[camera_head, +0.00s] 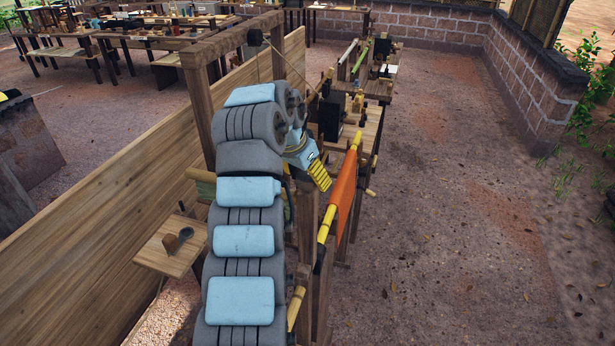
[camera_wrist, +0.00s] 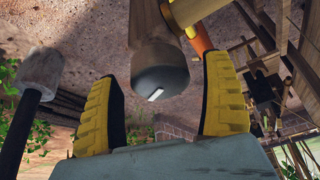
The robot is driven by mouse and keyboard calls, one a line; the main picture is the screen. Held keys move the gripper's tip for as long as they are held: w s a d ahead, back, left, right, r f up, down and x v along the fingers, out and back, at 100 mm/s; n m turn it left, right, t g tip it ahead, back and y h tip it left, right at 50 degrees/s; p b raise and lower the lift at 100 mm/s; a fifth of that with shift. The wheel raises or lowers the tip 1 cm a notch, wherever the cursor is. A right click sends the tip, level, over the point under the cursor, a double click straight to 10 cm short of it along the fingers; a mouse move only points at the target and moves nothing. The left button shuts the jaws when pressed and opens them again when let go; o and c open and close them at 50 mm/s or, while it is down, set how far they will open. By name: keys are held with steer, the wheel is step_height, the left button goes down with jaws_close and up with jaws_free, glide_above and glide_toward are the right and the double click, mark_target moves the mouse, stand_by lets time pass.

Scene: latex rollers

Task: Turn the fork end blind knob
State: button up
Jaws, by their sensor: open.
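In the wrist view a dark, rounded knob (camera_wrist: 160,70) with a short white mark sits on the end of a wooden post. I take it for the blind knob, but cannot be sure. My gripper (camera_wrist: 162,84) is open, with one yellow finger on each side of the knob. The knob lies between the fingertips, and I see a gap on the left; contact on the right is unclear. In the head view my gripper (camera_head: 320,175) is beside the orange blind (camera_head: 345,200) on its yellow roller, and the knob is hidden there.
A grey-headed black rod (camera_wrist: 40,72) stands left of the gripper in the wrist view. In the head view wooden posts (camera_head: 308,215) and a small shelf (camera_head: 160,250) stand close to my arm. Workbenches (camera_head: 375,88) continue behind. Open ground (camera_head: 455,200) lies to the right.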

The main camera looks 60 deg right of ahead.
steer(key=v, duration=1.1)
steer(key=shift+r, duration=0.25)
